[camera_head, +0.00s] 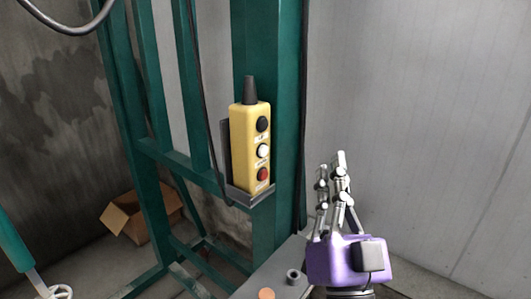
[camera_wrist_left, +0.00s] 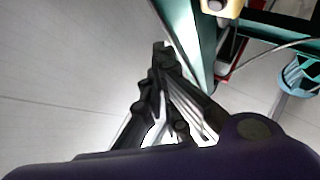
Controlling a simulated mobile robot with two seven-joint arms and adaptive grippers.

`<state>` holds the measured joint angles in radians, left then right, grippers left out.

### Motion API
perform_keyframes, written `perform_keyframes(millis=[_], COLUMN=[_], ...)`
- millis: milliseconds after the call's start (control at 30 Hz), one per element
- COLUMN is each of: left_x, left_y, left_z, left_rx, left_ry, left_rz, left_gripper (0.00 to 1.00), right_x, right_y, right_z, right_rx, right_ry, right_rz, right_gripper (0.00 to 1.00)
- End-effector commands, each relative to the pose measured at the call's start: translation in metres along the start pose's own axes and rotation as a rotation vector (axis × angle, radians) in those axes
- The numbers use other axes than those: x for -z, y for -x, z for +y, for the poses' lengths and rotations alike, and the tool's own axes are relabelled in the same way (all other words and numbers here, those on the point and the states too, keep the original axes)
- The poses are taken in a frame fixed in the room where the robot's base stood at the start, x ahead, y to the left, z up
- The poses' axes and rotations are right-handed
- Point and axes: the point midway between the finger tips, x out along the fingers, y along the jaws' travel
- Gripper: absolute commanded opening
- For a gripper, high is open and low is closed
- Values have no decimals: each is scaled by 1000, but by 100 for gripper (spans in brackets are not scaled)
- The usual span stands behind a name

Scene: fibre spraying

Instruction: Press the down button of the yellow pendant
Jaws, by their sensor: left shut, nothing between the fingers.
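The yellow pendant (camera_head: 243,150) stands upright in a grey holder on a green post. Its face carries a black button (camera_head: 262,124) at the top, a white one (camera_head: 263,150) in the middle and a red one (camera_head: 263,174) at the bottom. The labels are too small to read. My left gripper (camera_head: 340,157), with a purple body, is to the right of the pendant, fingers pointing up and shut on nothing. It is apart from the pendant. In the left wrist view the closed fingertips (camera_wrist_left: 160,46) show, with the pendant's yellow end (camera_wrist_left: 222,7) at the top edge. My right gripper is out of view.
The green steel frame (camera_head: 271,220) stands behind the pendant. An open cardboard box (camera_head: 128,222) lies at lower left. A grey plate (camera_head: 262,281) with a small knob (camera_head: 293,275) is below the post. A dark cable hangs beside the post.

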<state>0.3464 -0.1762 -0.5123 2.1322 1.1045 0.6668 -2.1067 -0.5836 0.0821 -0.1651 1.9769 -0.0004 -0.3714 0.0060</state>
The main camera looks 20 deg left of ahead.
Motion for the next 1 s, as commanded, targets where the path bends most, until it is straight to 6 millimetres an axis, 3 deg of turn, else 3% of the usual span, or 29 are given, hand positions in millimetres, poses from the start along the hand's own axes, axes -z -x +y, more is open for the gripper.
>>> perform_keyframes(millis=[300,767,1000], left_x=[4,1,-14], left_y=[-11,-12,-23], left_z=[-4,-6,-21], left_rx=[130,133,134], left_ry=[-81,-90,-90], left_rz=[-187,-200,-200], left_gripper=[0,0,0], right_x=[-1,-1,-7], right_y=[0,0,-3], right_z=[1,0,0], right_rx=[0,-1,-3], right_ry=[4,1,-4], right_rz=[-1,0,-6], right_gripper=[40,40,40])
